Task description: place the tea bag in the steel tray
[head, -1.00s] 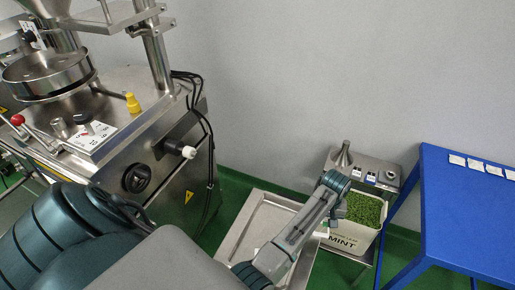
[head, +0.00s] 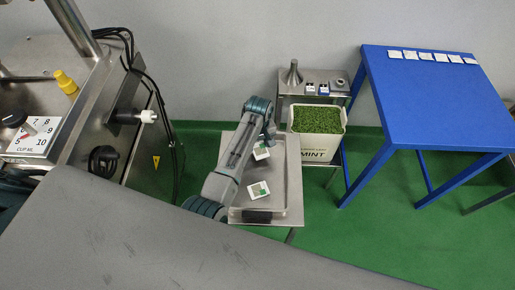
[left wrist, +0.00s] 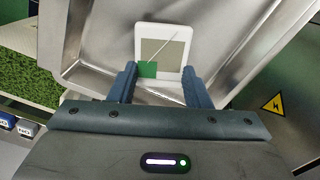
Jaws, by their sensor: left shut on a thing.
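The steel tray (head: 291,170) stands on a small steel stand in the middle of the head view; its wall also fills much of the left wrist view (left wrist: 235,45). My left gripper (head: 268,138) points down over the tray's far part. It is shut on a white tea bag (head: 261,152) with a green tag. In the left wrist view this tea bag (left wrist: 165,45) stands between the fingers (left wrist: 160,82), over the tray; I cannot tell whether it touches the floor. A second tea bag (head: 259,190) lies flat in the tray's nearer part. My right gripper is out of view.
A white MINT bin of green leaves (head: 318,120) stands right of the tray, before a small steel table (head: 325,78). A blue table (head: 435,100) with several white packets is farther right. A steel machine (head: 75,125) stands left. Green floor lies between.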

